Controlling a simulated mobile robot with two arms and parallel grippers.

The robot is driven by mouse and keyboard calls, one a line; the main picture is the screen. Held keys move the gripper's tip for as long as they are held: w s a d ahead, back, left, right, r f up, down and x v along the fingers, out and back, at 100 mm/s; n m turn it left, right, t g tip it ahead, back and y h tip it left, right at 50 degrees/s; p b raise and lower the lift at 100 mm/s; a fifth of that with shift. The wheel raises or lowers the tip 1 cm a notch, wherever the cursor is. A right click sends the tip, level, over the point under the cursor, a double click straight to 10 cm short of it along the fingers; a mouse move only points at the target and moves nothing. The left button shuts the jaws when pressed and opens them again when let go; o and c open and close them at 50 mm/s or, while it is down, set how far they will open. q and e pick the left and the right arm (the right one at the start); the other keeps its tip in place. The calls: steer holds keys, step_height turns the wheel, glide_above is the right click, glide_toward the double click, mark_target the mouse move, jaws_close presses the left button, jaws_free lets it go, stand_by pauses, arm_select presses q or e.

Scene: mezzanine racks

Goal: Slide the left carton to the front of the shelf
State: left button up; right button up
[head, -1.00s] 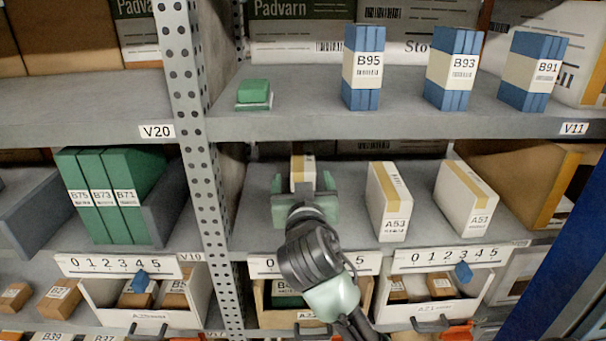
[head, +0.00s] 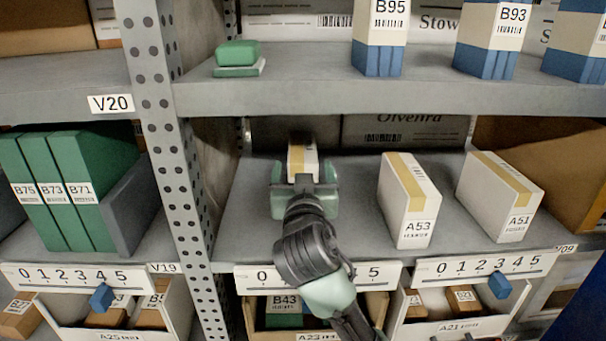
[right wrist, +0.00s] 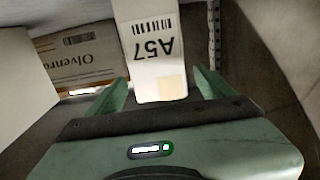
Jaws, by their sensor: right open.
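The left carton (head: 302,158) is white with a tan stripe and stands at the back of the middle shelf (head: 350,215). In the right wrist view its label reads A57 (right wrist: 152,45), upside down. My right gripper (head: 303,172) is in front of the carton, open. In the wrist view its two green fingers (right wrist: 157,92) lie on either side of the carton's near end, with gaps showing. The arm hides the carton's lower part in the head view. My left gripper is not in view.
Cartons A53 (head: 408,200) and A51 (head: 500,195) stand to the right on the same shelf. A perforated post (head: 168,130) bounds the left side. The upper shelf edge (head: 380,98) is above. A number strip (head: 375,277) runs along the front edge.

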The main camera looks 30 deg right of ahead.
mark_target(303, 154)
steer(key=shift+s+a+r, duration=0.15)
steer(key=shift+s, duration=0.1)
steer(key=p+x, duration=0.2)
steer(key=x, duration=0.5)
steer(key=shift+w+p, duration=0.1)
steer(key=shift+p, duration=0.2)
steer(key=shift+w+d, duration=0.3)
steer(key=shift+w, duration=0.1)
jaws_close()
steer(key=shift+s+f, duration=0.1)
steer(key=shift+f, duration=0.1)
